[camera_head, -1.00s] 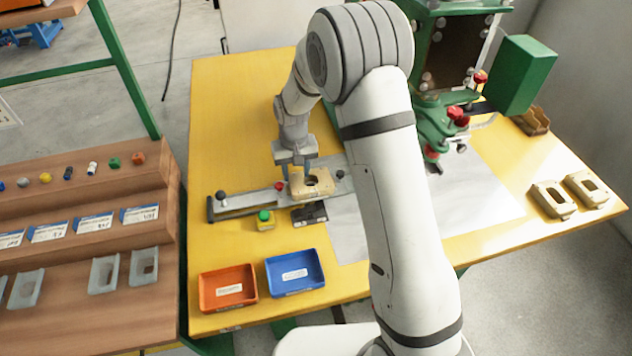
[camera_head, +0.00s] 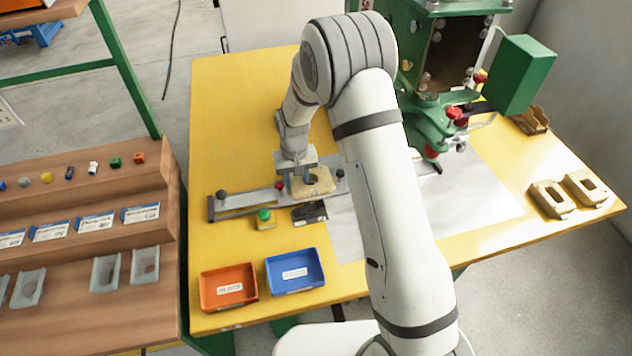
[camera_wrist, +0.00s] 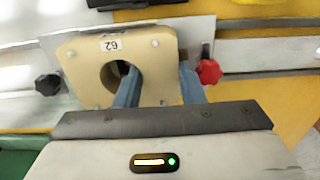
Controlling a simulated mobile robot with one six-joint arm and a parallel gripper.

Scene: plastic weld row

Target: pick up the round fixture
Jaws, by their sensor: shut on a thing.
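The round fixture is a tan block (camera_head: 325,186) with a round hole and a small white label, at the metal rail on the yellow table. In the wrist view the fixture (camera_wrist: 82,62) fills the upper left. My gripper (camera_head: 297,184) is shut on its wall. In the wrist view my gripper (camera_wrist: 157,92) has one blue-grey finger in the hole and the other outside the right edge. The fixture's underside is hidden, so I cannot tell whether it touches the rail.
A red knob (camera_wrist: 209,71) and a black knob (camera_wrist: 47,85) flank the fixture. An orange bin (camera_head: 228,288) and a blue bin (camera_head: 295,271) stand in front. The green machine (camera_head: 435,120) stands behind right. Two tan fixtures (camera_head: 551,200) (camera_head: 586,188) lie at the right.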

